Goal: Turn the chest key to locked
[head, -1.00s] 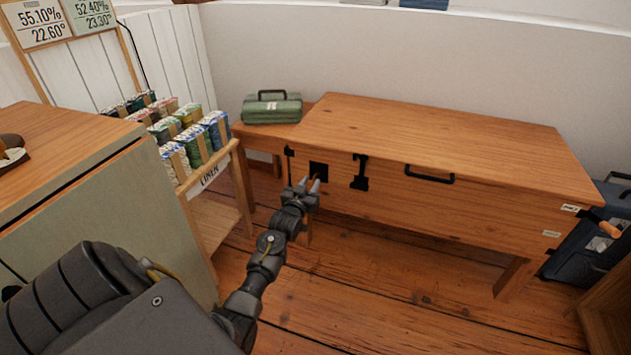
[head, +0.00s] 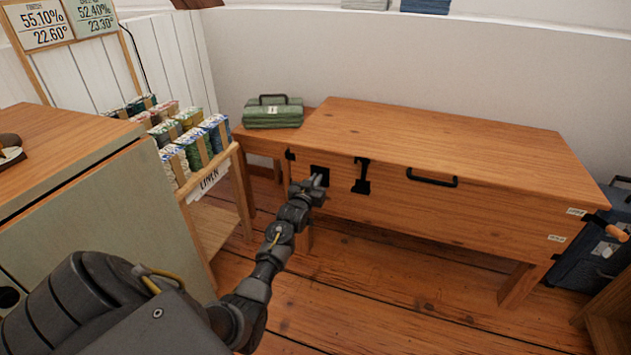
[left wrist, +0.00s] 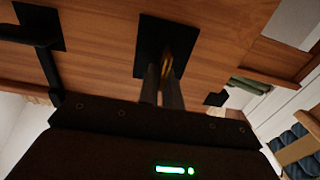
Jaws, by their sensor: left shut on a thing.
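The wooden chest (head: 440,205) stands against the wall with its lid down. A square black lock plate (head: 319,169) is on the left of its front, and it also shows in the left wrist view (left wrist: 152,40). My left gripper (head: 318,181) is at this plate, its fingers pointing at it. In the left wrist view, its two fingers (left wrist: 162,82) are closed on the brass-coloured key (left wrist: 167,60), which stands at the plate. The fingers hide most of the key, so I cannot tell its exact angle. My right gripper is out of view.
A black hasp (head: 361,176) and a black handle (head: 432,179) are on the chest front. A green case (head: 273,113) sits left of the chest. The floor before the chest is clear.

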